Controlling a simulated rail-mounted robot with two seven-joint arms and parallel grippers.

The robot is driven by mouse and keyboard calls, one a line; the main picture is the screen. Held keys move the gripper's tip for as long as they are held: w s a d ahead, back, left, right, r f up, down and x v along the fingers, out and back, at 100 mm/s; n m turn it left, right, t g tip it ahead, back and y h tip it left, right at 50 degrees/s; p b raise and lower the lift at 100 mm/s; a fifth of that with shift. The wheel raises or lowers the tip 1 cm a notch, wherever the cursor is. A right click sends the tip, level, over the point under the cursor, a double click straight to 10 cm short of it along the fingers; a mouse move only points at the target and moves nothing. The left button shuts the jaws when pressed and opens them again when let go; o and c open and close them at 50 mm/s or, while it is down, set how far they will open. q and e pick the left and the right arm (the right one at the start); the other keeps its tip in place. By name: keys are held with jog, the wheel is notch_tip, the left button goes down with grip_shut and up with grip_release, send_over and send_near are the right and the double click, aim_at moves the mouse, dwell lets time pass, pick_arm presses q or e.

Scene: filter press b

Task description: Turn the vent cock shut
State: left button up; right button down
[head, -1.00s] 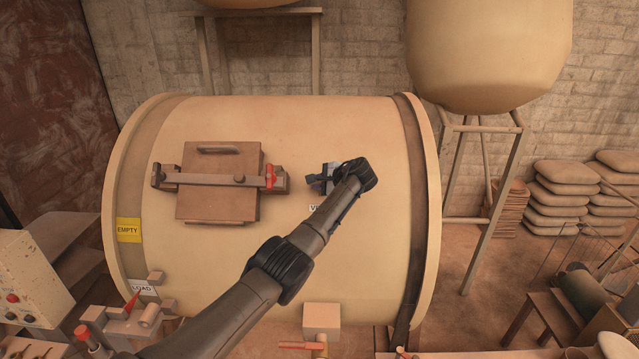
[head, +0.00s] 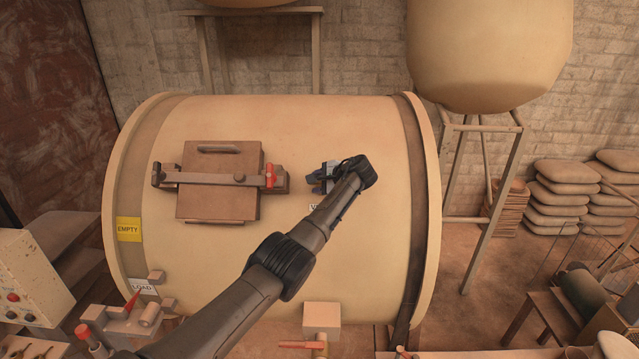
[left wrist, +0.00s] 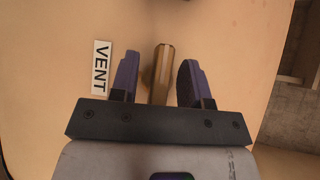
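The vent cock shows in the left wrist view as a brass bar (left wrist: 161,78), upright in the picture, on the tan drum, to the right of the VENT label (left wrist: 101,68). My left gripper (left wrist: 158,62) is open, one dark finger on each side of the bar. A gap shows between the bar and each finger. In the head view the left gripper (head: 321,178) is at the upper right part of the drum (head: 370,260), and my wrist largely hides the cock. My right gripper is in neither view.
A hatch (head: 218,205) with a clamp bar and red handle (head: 270,176) stands out left of the gripper. A yellow EMPTY label (head: 128,229) is at the drum's left end. A red-handled valve (head: 320,330) sits below. The drum's surface around the cock is mostly clear.

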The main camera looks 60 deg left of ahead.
pick_arm(q)
jog(key=shift+w+d+r, duration=0.2)
jog(key=shift+d+r, duration=0.05)
jog(key=shift+d, duration=0.25)
jog(key=b+v, duration=0.4)
jog(key=v, duration=0.8)
jog(key=shift+d+r, duration=0.25)
jog(key=shift+r, duration=0.05)
